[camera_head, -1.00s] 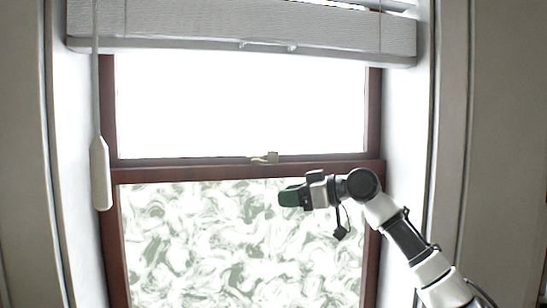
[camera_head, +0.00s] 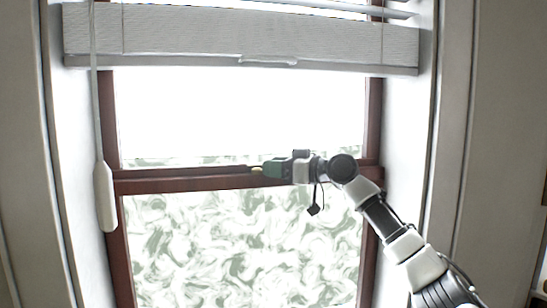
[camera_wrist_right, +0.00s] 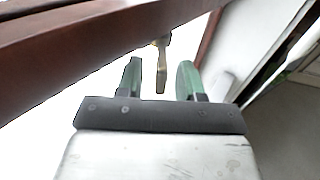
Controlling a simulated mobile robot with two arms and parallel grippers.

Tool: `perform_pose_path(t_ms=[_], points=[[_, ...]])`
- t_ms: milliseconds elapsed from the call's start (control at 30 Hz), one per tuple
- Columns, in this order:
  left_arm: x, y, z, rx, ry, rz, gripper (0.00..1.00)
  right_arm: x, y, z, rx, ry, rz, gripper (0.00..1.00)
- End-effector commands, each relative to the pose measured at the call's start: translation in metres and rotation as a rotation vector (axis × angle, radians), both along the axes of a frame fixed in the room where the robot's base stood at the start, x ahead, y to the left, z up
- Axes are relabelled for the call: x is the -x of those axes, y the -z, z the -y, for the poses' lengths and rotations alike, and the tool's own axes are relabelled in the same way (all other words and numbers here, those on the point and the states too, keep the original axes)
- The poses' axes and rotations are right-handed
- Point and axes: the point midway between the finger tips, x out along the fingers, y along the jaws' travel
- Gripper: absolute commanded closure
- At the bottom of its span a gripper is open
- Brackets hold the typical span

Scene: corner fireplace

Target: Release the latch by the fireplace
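The latch is a small pale metal piece on the dark brown middle rail of the window. In the head view its left end (camera_head: 256,168) shows just beyond my right gripper's tip, and the rest is hidden. In the right wrist view the latch (camera_wrist_right: 161,66) stands between the two green fingers, with a gap on each side. My right gripper (camera_wrist_right: 159,77) is open around it; no contact shows. In the head view the right gripper (camera_head: 271,168) is at the rail, coming from the right. My left gripper is not in view. No fireplace shows.
A grey blind (camera_head: 240,35) hangs across the window top. A white cord pull (camera_head: 105,197) hangs at the left. The brown rail (camera_head: 190,184) runs across the window. White recess walls stand on both sides, the right one (camera_head: 403,140) near my arm.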

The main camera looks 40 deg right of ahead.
Motion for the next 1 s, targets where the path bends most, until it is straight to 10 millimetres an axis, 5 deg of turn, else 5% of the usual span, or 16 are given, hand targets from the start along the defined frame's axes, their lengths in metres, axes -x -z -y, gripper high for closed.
perform_pose_path(t_ms=[367, 600, 1000], points=[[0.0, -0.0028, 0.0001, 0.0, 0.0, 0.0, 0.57, -0.005, 0.0009, -0.0021, 0.0, 0.001, 0.0, 0.64], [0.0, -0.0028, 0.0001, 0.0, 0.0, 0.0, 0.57, -0.0049, 0.0008, -0.0021, 0.0, 0.001, -0.001, 1.0], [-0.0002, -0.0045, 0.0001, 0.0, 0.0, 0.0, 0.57, -0.0042, 0.0008, -0.0037, 0.001, 0.033, -0.002, 1.0]])
